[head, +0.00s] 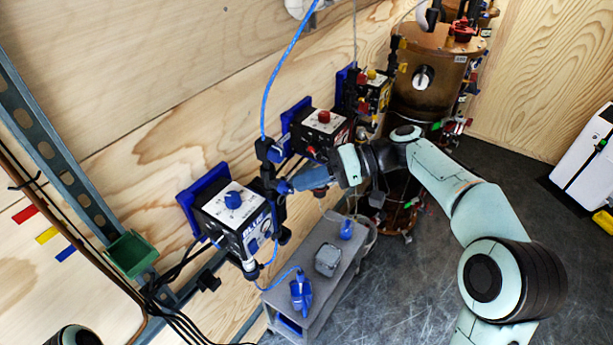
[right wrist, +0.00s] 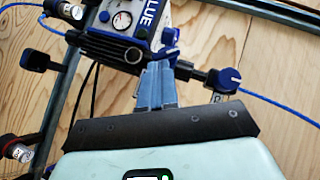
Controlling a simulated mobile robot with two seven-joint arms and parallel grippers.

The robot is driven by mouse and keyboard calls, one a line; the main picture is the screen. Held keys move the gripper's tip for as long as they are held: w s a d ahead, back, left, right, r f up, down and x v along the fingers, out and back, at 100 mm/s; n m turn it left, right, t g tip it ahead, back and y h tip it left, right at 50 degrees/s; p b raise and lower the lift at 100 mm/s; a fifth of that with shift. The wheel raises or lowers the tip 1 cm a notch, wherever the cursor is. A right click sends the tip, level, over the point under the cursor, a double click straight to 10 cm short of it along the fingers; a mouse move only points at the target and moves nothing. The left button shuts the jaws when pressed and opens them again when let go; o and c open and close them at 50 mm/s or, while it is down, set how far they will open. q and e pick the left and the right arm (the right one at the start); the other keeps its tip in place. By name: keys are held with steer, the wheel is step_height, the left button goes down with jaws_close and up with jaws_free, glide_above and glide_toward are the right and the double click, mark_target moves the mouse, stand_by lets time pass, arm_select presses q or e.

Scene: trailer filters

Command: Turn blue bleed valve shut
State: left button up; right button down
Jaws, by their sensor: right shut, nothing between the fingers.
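The blue control box (head: 235,218), lettered BLUE, is mounted on the plywood wall left of centre. It also shows at the top of the right wrist view (right wrist: 125,25). A small blue knob (head: 283,187) sits on the black fittings at the box's right side; it also shows beyond my fingers in the right wrist view (right wrist: 169,37). Another blue knob (right wrist: 226,78) is on the hose fitting to the right. I cannot tell which is the bleed valve. My right gripper (head: 294,184) is shut and empty, its tips close to the small knob; contact is unclear. My left gripper is out of view.
A blue hose (head: 285,65) rises from the fittings. More boxes (head: 324,128) and a copper-coloured tank (head: 430,75) stand beyond. A grey step (head: 335,270) with blue parts on it is below. Dark floor (head: 410,290) is open at right.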

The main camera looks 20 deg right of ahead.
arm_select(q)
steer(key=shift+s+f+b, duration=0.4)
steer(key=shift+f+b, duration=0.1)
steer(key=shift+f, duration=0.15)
arm_select(e)
steer(key=f+m+y, duration=0.1)
steer(key=m+y, duration=0.1)
steer(key=y, duration=0.1)
steer(key=shift+f, duration=0.35)
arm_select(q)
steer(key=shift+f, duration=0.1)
